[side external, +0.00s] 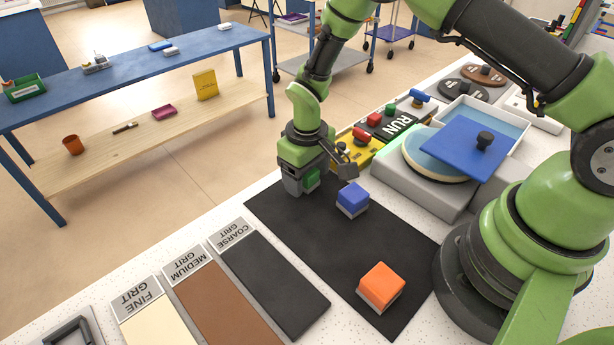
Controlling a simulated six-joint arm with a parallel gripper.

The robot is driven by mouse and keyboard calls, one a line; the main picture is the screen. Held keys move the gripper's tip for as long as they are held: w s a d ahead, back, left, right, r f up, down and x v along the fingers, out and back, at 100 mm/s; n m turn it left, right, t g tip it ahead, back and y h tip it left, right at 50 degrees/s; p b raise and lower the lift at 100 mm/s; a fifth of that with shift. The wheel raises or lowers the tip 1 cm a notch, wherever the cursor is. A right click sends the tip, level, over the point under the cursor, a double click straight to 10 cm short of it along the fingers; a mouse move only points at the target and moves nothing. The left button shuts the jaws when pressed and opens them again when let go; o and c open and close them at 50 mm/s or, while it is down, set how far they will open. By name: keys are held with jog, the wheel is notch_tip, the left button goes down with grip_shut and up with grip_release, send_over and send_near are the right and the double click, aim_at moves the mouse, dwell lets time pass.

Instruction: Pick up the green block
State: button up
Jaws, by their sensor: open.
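The green block (313,179) is at the far end of the black mat (330,240), mostly hidden by my gripper. My gripper (302,186) points down over it with its jaws open. A finger shows on the left side of the block. Whether the jaws touch the block cannot be told from this view.
A blue block (353,198) stands close by on the mat, to the right. An orange block (381,286) is at the mat's near end. Grit strips (273,282) lie to the left.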

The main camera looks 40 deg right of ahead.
jog(key=c, duration=1.1)
jog(key=shift+o, duration=0.2)
notch_tip(320, 180, up, 10)
jog(key=shift+r, duration=0.1)
